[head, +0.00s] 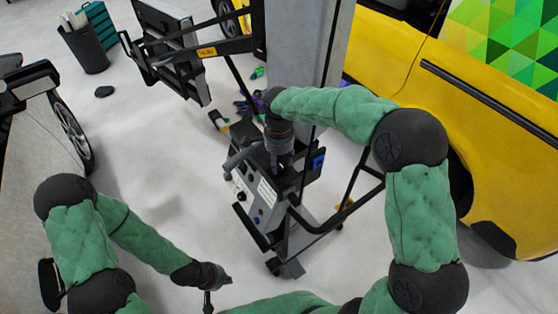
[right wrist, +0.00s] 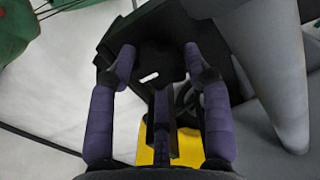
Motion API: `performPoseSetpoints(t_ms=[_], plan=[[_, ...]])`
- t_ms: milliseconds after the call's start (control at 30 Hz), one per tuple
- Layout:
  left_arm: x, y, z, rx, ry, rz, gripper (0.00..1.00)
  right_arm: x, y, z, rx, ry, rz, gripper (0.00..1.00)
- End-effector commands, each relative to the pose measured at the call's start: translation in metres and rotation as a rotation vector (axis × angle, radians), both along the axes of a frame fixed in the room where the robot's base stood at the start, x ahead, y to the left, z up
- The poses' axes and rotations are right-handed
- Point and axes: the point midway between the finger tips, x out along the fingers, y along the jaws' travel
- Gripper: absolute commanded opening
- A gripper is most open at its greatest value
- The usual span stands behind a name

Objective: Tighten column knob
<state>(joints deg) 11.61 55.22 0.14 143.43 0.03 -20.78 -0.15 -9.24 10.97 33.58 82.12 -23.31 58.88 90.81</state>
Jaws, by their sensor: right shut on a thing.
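My right gripper (head: 280,165) reaches down beside the column, over the cart. The knob is hidden behind the gripper in the head view. My left gripper (head: 219,290) hangs low over bare floor, away from the cart; its finger opening is unclear.
A yellow car (head: 470,130) stands close on the right, and a grey car (head: 35,130) is at the left. A black frame with panels (head: 180,50) juts left from the column. A dark bin (head: 88,48) stands at the upper left. The floor left of the cart is clear.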

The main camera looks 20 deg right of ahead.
Motion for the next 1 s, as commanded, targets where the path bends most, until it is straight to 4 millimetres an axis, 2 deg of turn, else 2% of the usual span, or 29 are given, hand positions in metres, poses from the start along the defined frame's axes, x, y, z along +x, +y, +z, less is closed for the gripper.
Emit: performPoseSetpoints(t_ms=[600,633,700,1000], plan=[[0.0000,-0.0001,-0.0010,0.000,0.000,0.000,0.00,-0.0003,0.0002,-0.0006,0.001,0.001,-0.045,0.17],[0.0000,-0.0001,-0.0010,0.000,0.000,0.000,0.00,-0.0003,0.0002,-0.0006,0.001,0.001,-0.045,0.53],[0.0000,-0.0001,-0.0010,0.000,0.000,0.000,0.00,-0.0003,0.0002,-0.0006,0.001,0.001,-0.045,0.72],[0.0001,0.0000,-0.0010,0.000,0.000,0.000,0.00,-0.0001,0.0001,-0.0002,0.001,0.000,-0.044,0.74]])
